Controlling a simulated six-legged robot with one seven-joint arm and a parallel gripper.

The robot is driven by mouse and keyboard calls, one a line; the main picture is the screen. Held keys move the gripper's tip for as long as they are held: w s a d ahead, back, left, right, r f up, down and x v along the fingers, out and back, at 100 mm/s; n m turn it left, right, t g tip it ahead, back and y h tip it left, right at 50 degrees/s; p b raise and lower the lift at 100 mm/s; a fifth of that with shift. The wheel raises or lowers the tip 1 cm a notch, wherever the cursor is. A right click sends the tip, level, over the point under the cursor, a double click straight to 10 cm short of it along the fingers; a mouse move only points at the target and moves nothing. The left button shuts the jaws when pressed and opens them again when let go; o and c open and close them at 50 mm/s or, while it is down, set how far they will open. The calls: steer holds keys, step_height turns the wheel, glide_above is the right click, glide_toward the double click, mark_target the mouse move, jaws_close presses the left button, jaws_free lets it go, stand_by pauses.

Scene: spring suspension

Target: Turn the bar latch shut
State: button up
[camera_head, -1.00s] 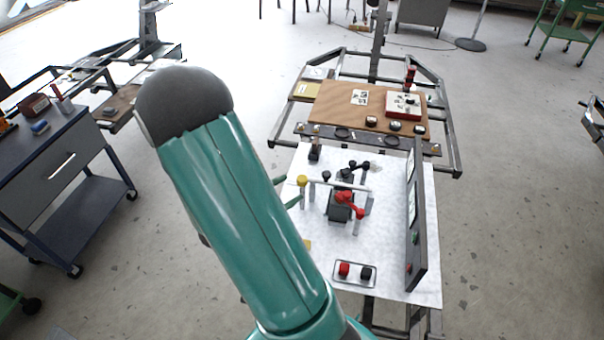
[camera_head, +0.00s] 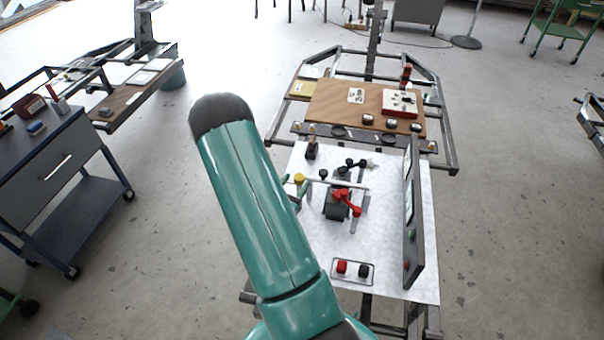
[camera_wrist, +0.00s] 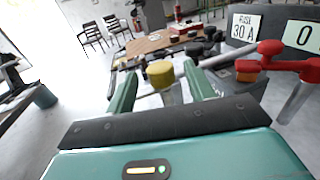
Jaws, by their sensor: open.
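The bar latch has a yellow knob (camera_head: 299,178) at the left end of a thin pale bar (camera_head: 345,186), which runs to the right across the white panel. In the wrist view the yellow knob (camera_wrist: 160,74) stands on a grey stem, between my two green fingers. My gripper (camera_wrist: 161,84) is open, with a finger on each side of the knob and visible gaps. Whether either finger touches it I cannot tell. In the head view my arm hides most of my gripper, just left of the knob.
A red handle (camera_head: 346,200) on a dark block sits right of the knob; it also shows in the wrist view (camera_wrist: 270,60). A grey upright board (camera_head: 412,235) edges the panel's right. A brown board (camera_head: 335,103) lies behind.

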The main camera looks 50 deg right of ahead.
mark_target(302, 174)
steer(key=d, duration=0.5)
steer(key=shift+w+d, duration=0.1)
steer(key=shift+w, duration=0.3)
steer(key=shift+c, duration=0.2)
steer(key=c, duration=0.9)
